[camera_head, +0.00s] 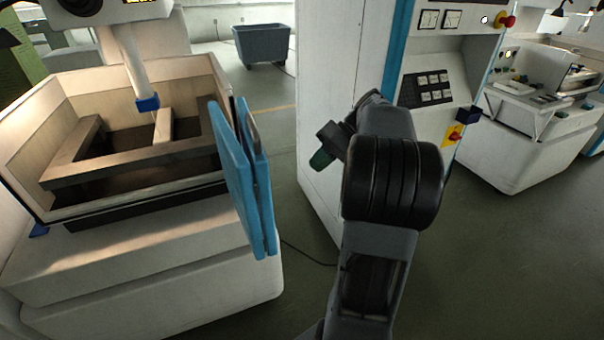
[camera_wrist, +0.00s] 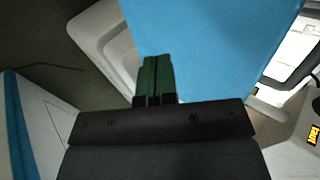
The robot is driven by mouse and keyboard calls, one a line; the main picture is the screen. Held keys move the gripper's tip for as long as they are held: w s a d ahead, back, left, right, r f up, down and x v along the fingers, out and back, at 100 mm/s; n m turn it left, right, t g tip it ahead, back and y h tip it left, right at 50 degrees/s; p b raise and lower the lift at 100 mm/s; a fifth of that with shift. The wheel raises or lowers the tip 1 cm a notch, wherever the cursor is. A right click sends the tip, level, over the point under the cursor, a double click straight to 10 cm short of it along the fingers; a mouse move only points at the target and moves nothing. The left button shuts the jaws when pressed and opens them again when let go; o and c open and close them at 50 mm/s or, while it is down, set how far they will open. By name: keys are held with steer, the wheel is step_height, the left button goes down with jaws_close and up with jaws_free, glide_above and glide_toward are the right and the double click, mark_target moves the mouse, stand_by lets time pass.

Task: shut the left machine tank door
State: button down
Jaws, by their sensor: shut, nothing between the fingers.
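The blue tank door (camera_head: 232,165) of the left machine stands open, swung out from the right side of the tank (camera_head: 130,188), seen nearly edge-on. The tank's front is open and its inside shows. In the wrist view the blue door panel (camera_wrist: 225,40) fills the top middle, beyond my fingertips. My gripper (camera_head: 321,160) is to the right of the door in the head view, with a gap between them. Its green fingers (camera_wrist: 156,75) are closed together and empty. In the wrist view they overlap the door's lower left edge; contact cannot be told there.
A tall white cabinet (camera_head: 328,100) with a blue edge and control panel stands right behind my arm. A grey bin (camera_head: 262,45) stands at the back. Another machine (camera_head: 520,150) is at the far right. Green floor is clear between the left machine and cabinet; a thin cable lies there.

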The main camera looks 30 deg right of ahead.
steer(key=a+r+x, duration=0.2)
steer(key=x, duration=0.9)
steer(key=shift+w+a+f+p, duration=0.25)
steer(key=shift+p, duration=0.1)
